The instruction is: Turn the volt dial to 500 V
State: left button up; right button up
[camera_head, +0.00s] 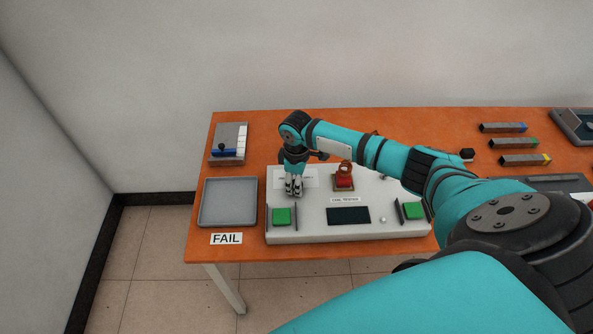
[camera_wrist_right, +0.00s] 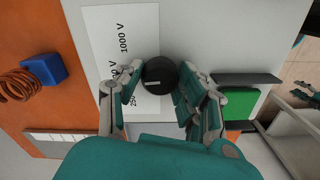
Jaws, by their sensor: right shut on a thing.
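My right gripper (camera_wrist_right: 158,82) is shut on the dial, one finger on each side. In the head view my right gripper (camera_head: 293,188) points down at the left part of the white test station (camera_head: 300,232) and hides the dial. Teal and grey parts at the right wrist view's right edge may be my left gripper, too small to read.
Green buttons (camera_head: 282,216) (camera_head: 414,211), dark upright plates and a dark screen (camera_head: 349,215) are on the station. A grey FAIL tray (camera_head: 228,202) lies left; my right arm spans the table's right.

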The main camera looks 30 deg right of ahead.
jog(key=shift+m, duration=0.4)
jog(key=shift+p, duration=0.3)
jog(key=o, duration=1.1)
jog(key=shift+o, duration=0.2)
notch_tip(320, 180, up, 12)
